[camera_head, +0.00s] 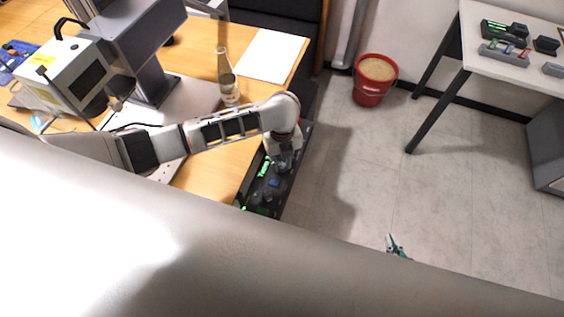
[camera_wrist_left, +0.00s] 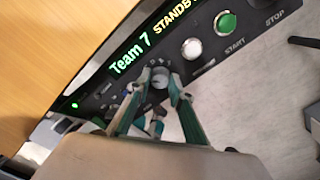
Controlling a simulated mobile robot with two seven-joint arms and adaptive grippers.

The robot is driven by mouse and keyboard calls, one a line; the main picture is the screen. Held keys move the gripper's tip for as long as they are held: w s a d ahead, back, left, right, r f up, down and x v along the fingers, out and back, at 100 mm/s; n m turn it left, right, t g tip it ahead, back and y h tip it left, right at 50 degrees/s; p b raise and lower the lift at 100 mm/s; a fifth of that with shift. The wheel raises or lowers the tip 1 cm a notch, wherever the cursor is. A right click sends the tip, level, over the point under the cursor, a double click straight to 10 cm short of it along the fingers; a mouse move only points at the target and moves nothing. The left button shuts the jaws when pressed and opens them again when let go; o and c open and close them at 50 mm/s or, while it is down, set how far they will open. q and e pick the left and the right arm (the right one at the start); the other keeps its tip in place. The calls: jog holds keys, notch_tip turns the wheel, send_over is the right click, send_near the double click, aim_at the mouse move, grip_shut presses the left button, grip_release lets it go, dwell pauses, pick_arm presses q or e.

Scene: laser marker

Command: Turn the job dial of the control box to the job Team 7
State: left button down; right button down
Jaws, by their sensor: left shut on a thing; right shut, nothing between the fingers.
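The control box (camera_head: 243,192) is at the table's front edge, partly hidden by my left arm in the head view. In the left wrist view its display (camera_wrist_left: 140,50) reads "Team 7" in green and "STANDB…" in yellow, cut off at the frame edge. The job dial (camera_wrist_left: 160,74) is a small grey knob below the display. My left gripper (camera_wrist_left: 158,84) is shut on the dial, one finger on each side. In the head view this gripper (camera_head: 283,160) is over the box. My right gripper (camera_head: 394,243) is shut and empty, over the floor.
On the box panel are a white button (camera_wrist_left: 192,48) and a green START button (camera_wrist_left: 226,22), with STOP beside it. A glass bottle (camera_head: 227,80) and white paper (camera_head: 272,55) are on the table behind my left arm. A red bucket (camera_head: 370,92) stands on the floor.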

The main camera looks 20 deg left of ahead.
aim_at(282, 166)
dwell(0.3)
pick_arm(q)
jog(key=c, duration=1.8)
grip_release()
notch_tip(282, 166, up, 12)
